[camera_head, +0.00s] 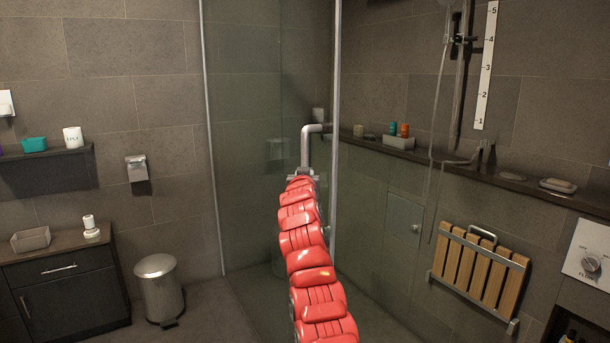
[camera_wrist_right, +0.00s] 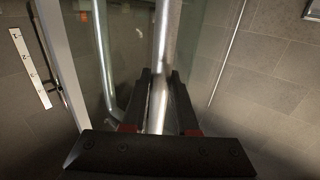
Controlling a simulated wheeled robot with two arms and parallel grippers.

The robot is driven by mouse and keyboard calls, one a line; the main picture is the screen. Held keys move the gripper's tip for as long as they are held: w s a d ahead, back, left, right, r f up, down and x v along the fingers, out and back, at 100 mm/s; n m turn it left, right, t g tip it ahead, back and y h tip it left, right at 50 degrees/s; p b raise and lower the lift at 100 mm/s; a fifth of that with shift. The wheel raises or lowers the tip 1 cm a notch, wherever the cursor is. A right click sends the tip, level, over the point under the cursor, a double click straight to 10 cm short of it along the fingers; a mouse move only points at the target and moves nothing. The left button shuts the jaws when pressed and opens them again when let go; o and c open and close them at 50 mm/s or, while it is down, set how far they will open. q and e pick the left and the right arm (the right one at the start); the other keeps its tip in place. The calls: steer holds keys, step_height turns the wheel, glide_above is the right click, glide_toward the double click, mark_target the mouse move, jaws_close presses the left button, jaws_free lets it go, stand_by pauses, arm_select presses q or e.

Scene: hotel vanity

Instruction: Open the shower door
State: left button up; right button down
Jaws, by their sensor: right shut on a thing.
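The shower door is a tinted glass panel (camera_head: 245,150) with a pale metal edge strip (camera_head: 336,90). A bent metal bar handle (camera_head: 306,145) stands out from the glass near that edge. My red right arm reaches up to the handle, and my right gripper (camera_head: 302,178) is at the handle's lower visible part, small and partly hidden by the arm. In the right wrist view, the black fingers of my right gripper (camera_wrist_right: 160,95) are closed around the metal handle (camera_wrist_right: 163,60). The glass (camera_wrist_right: 130,45) shows behind it. I cannot tell whether the door stands ajar. My left gripper is out of view.
A steel bin (camera_head: 159,288) and a dark cabinet (camera_head: 65,285) stand at the left. A folded wooden seat (camera_head: 478,265) hangs on the right wall below a ledge (camera_head: 450,165) with bottles. Floor between bin and glass is clear.

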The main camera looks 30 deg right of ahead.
steer(key=c, duration=0.7)
jaws_free()
steer(key=shift+s+r, duration=0.1)
steer(key=shift+r, duration=0.15)
steer(key=b+v, duration=0.1)
steer(key=v, duration=1.6)
steer(key=shift+s+a, duration=0.1)
steer(key=shift+s, duration=0.05)
